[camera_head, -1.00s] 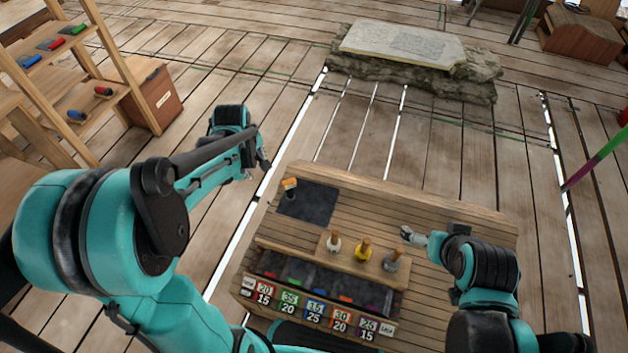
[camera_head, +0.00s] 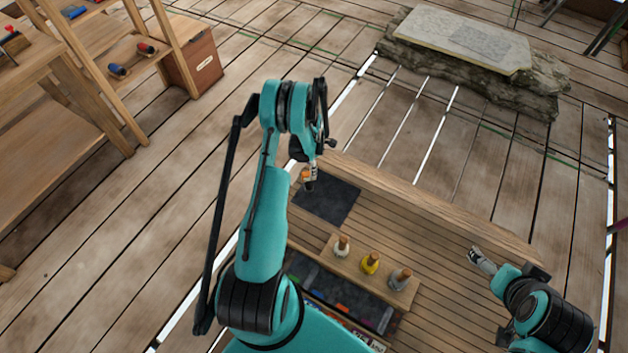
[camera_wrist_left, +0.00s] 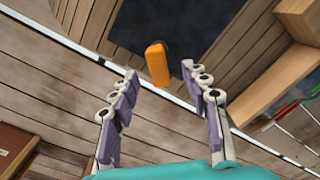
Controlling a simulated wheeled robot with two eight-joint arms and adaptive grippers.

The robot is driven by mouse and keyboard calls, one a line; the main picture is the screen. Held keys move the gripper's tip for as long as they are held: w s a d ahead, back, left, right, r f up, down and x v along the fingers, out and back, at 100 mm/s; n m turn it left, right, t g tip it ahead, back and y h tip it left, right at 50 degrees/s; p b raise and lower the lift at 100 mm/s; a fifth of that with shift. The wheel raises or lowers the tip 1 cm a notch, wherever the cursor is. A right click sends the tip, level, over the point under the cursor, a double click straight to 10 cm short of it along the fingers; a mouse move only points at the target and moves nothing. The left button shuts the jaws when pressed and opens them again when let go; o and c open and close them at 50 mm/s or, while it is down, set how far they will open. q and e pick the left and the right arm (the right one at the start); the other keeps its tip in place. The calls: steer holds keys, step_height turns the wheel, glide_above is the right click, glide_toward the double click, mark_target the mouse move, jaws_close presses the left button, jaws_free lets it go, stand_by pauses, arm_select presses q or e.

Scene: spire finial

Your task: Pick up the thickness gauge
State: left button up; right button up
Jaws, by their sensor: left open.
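An orange block-shaped thing, which looks like the thickness gauge (camera_wrist_left: 157,64), is at the edge of the dark mat in the left wrist view. In the head view its orange part (camera_head: 306,175) shows at the mat's left corner, partly hidden by my left gripper (camera_head: 313,170). In the left wrist view my left gripper (camera_wrist_left: 159,74) is open and empty, its two fingers apart with the orange piece just beyond and between their tips. My right gripper (camera_head: 477,258) hangs over the right part of the bench, too small to tell open from shut.
The dark mat (camera_head: 330,202) lies on the wooden bench (camera_head: 440,235). A wooden strip holds white (camera_head: 342,246), yellow (camera_head: 370,263) and grey (camera_head: 400,278) handled pieces, with a dark tray in front. A wooden shelf (camera_head: 90,90) stands left; a stone slab (camera_head: 460,40) lies behind.

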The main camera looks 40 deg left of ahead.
mark_target(309, 173)
arm_select(q)
steer(key=f+b, duration=0.1)
steer(key=f, duration=0.1)
steer(key=f+b, duration=0.1)
steer(key=f, duration=0.1)
steer(key=f+b, duration=0.1)
steer(key=f, duration=0.1)
steer(key=shift+s+a+f, duration=0.2)
steer(key=shift+s+a, duration=0.05)
steer(key=shift+a, duration=0.15)
steer(key=shift+r, duration=0.1)
jaws_close()
